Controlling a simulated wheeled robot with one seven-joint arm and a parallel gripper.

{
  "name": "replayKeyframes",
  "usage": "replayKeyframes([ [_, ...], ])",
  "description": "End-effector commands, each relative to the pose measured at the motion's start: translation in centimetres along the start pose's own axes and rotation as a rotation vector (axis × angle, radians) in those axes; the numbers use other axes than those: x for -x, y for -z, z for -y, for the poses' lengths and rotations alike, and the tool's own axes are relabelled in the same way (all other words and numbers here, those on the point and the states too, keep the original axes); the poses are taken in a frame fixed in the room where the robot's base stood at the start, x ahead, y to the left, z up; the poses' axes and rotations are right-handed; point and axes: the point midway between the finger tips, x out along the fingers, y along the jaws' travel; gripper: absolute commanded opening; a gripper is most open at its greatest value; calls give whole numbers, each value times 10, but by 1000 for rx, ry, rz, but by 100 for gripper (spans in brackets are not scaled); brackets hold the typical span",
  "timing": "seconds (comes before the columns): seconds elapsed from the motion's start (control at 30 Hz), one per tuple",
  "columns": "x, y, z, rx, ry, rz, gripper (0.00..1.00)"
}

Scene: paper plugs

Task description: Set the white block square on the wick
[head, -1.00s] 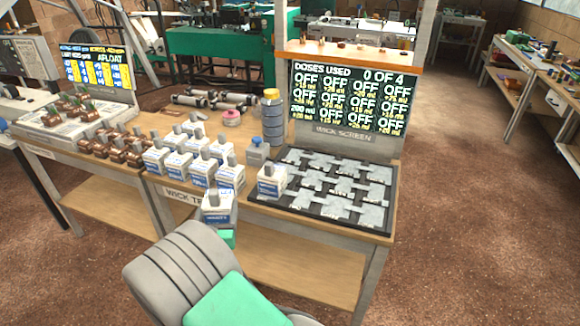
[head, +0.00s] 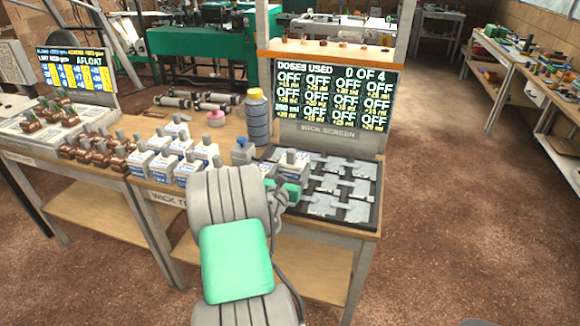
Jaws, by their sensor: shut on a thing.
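The held white block (head: 294,164), with a grey knob on top, shows just beyond the green part of my gripper (head: 289,187). My gripper is shut on it over the left part of the black wick tray. The fingertips are mostly hidden by my arm. The wick (head: 330,182) is a set of light grey, joined pads in the tray, each with a small pale label. I cannot tell whether the block touches the wick. Another white block (head: 266,168) shows partly behind the held one, at the tray's left edge.
Several white blocks with blue labels (head: 188,170) stand left of my arm, beside brown ones (head: 92,150). The screen (head: 333,95) reads "DOSES USED 0 OF 4". The tray's right side is clear.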

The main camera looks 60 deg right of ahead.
Motion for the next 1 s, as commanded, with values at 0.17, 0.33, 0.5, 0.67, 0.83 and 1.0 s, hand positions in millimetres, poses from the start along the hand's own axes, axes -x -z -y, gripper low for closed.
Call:
replayKeyframes([
  [0.17,-1,-1,-9,1,-31,3,9],
  [0.33,-1,14,-9,0,-31,3,9],
  [0.5,0,38,-9,-1,-31,3,9],
  [0.67,0,57,-9,0,-31,3,9],
  [0.83,0,64,-9,0,-31,4,9],
  [1.0,0,62,-9,0,-31,3,9],
])
